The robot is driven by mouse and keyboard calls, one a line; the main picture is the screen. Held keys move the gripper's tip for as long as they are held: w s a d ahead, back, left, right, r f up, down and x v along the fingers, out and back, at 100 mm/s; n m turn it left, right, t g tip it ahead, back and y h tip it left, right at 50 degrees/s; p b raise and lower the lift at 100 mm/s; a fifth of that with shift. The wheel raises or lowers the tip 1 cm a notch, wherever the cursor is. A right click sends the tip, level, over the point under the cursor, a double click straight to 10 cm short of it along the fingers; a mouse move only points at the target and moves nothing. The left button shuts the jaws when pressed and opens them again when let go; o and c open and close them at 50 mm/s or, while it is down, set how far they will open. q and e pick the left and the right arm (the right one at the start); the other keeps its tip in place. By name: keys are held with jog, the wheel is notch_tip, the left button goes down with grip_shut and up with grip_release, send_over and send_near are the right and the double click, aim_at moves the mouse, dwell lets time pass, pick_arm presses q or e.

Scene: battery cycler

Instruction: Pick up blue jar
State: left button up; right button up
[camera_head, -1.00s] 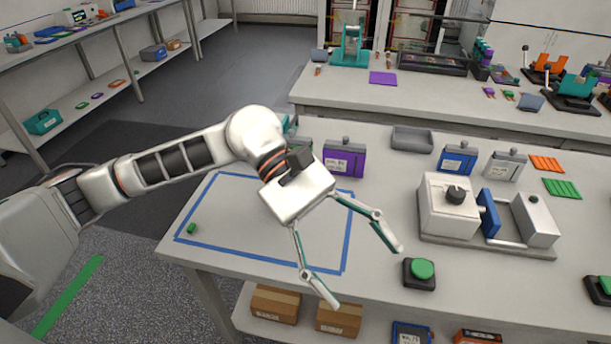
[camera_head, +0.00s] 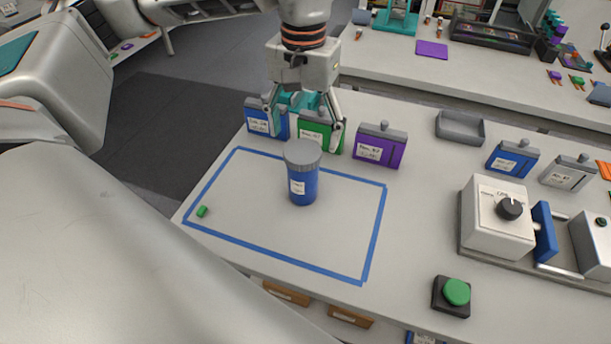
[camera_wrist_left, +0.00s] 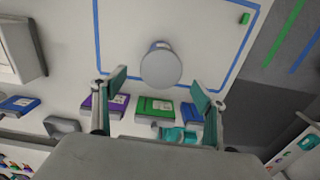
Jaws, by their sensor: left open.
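The blue jar (camera_head: 303,186) with a grey lid and a white label stands upright inside the blue tape rectangle on the table. In the left wrist view the jar (camera_wrist_left: 160,66) shows mostly as its round grey lid, beyond the fingertips and between their lines. My left gripper (camera_head: 303,140) is open and empty, pointing down behind the jar, over the row of flat containers. Its two spread fingers also show in the left wrist view (camera_wrist_left: 160,85). My right gripper is not in view.
Flat blue (camera_head: 266,121), green (camera_head: 316,138) and purple (camera_head: 379,146) containers stand just behind the taped area. A small green block (camera_head: 202,211) lies at its left. A grey tray (camera_head: 460,127), a white device (camera_head: 497,215) and a green button (camera_head: 456,291) are on the right.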

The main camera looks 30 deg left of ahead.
aim_at(303, 151)
pick_arm(q)
jog(key=f, duration=0.4)
jog(key=shift+s+f, duration=0.1)
jog(key=shift+s, duration=0.15)
jog(key=shift+w+f, duration=0.1)
jog(key=shift+f, duration=0.55)
jog(key=c, duration=1.6)
